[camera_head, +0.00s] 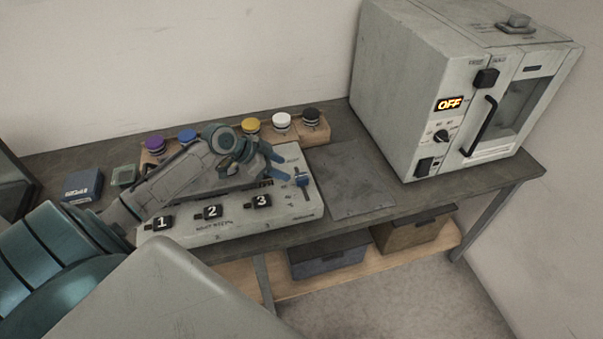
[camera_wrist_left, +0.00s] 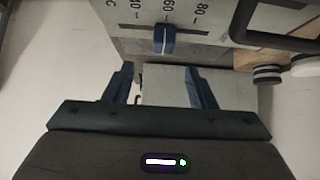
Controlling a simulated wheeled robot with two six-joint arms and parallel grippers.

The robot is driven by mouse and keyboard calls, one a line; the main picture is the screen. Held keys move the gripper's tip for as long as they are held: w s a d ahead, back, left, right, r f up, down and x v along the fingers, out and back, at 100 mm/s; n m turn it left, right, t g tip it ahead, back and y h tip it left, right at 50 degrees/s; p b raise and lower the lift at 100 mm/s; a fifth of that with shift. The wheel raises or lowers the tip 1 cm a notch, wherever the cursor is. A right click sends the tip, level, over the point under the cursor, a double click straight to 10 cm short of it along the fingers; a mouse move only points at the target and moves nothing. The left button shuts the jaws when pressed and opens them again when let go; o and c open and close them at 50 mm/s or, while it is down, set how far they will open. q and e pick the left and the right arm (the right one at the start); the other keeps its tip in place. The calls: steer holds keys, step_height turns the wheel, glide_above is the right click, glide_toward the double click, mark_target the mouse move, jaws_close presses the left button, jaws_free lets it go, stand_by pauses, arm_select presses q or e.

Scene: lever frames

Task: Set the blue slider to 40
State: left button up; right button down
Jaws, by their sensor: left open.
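The blue slider (camera_head: 302,180) sits on the right end of the grey control panel (camera_head: 230,228). In the left wrist view the blue slider (camera_wrist_left: 164,40) stands at about the 60 mark, between the 40 and 80 marks. My left gripper (camera_head: 277,164) is over the panel's right part, just left of the slider. In the left wrist view my left gripper (camera_wrist_left: 160,78) is open and empty. Its fingers are spread wide, with the slider ahead of the gap and apart from them. My right gripper is not in view.
Black blocks numbered 1, 2 and 3 (camera_head: 261,202) line the panel's front. Several coloured knobs (camera_head: 282,123) stand on a wooden rack behind. A dark plate (camera_head: 350,180) lies right of the panel. A grey oven (camera_head: 425,90) reading OFF stands at the right.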

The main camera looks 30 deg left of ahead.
mark_target(301, 176)
arm_select(q)
steer(key=p+x, duration=0.2)
steer(key=x, duration=0.5)
steer(key=shift+w+f, duration=0.15)
steer(key=shift+w, duration=0.25)
steer(key=shift+w+d+f, duration=0.15)
steer(key=shift+d+f, duration=0.05)
steer(key=shift+f, duration=0.1)
steer(key=shift+w+d+f, duration=0.15)
steer(key=shift+w+f, duration=0.25)
steer(key=shift+f, duration=0.05)
steer(key=shift+s, duration=0.1)
steer(key=c, duration=0.4)
jaws_close()
